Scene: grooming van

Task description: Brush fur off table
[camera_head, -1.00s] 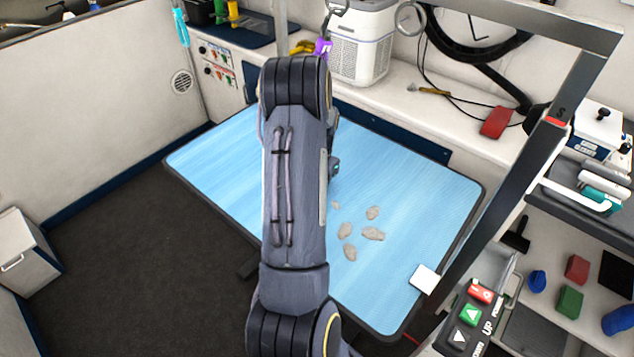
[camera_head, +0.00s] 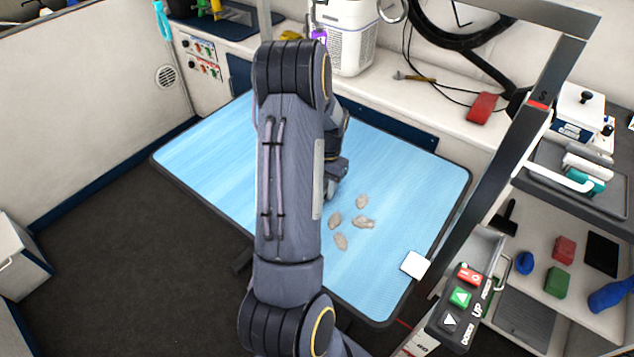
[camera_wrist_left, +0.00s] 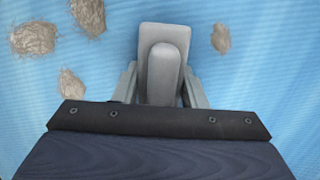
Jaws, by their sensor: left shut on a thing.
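Several beige-grey fur clumps (camera_head: 363,222) lie on the blue grooming table (camera_head: 410,190), right of my left arm; they also show in the left wrist view (camera_wrist_left: 34,38), most at upper left, with one clump (camera_wrist_left: 221,38) to the right of the tool. My left gripper (camera_head: 338,172) is over the table, just beyond the clumps and partly hidden by my arm. In the left wrist view it is shut on a grey tool with a rounded handle, which looks like the brush (camera_wrist_left: 164,38). Its underside is hidden, so I cannot tell whether it touches the table. My right gripper is out of view.
A white square piece (camera_head: 415,264) sits at the table's near right edge. A slanted grey post (camera_head: 490,185) and a button panel (camera_head: 463,300) stand to the right. A counter with a white purifier (camera_head: 347,45) runs behind. Dark floor is clear at left.

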